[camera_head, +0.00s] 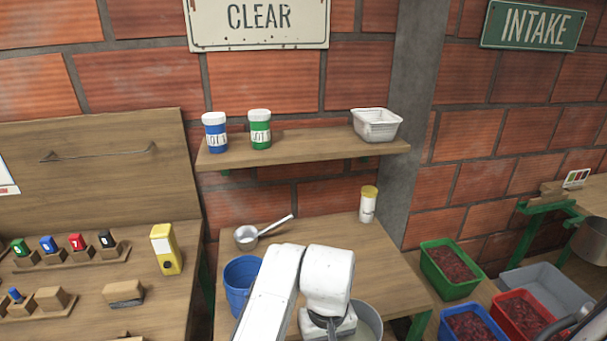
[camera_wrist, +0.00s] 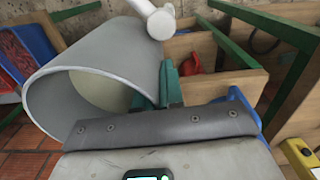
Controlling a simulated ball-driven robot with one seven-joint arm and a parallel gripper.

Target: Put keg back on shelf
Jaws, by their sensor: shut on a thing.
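A grey, round, open vessel (camera_head: 370,322) shows behind my gripper at the bottom of the head view, mostly hidden by my arm; I cannot tell for certain that it is the keg. In the wrist view the vessel (camera_wrist: 95,85) is large and tilted, with a pale inside. My gripper (camera_wrist: 168,88) is shut on its wall near the rim, with green fingers at its right side. The wooden shelf (camera_head: 315,141) is on the brick wall, above and behind my gripper. It bears a blue jar (camera_head: 215,133), a green jar (camera_head: 260,130) and a white tub (camera_head: 376,124).
Below the shelf, a table (camera_head: 315,233) holds a ladle (camera_head: 248,236), a yellow-lidded jar (camera_head: 368,204) and a blue bucket (camera_head: 241,284). Crates, including a green one (camera_head: 437,273), stand at the right. The shelf is bare between the green jar and the tub.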

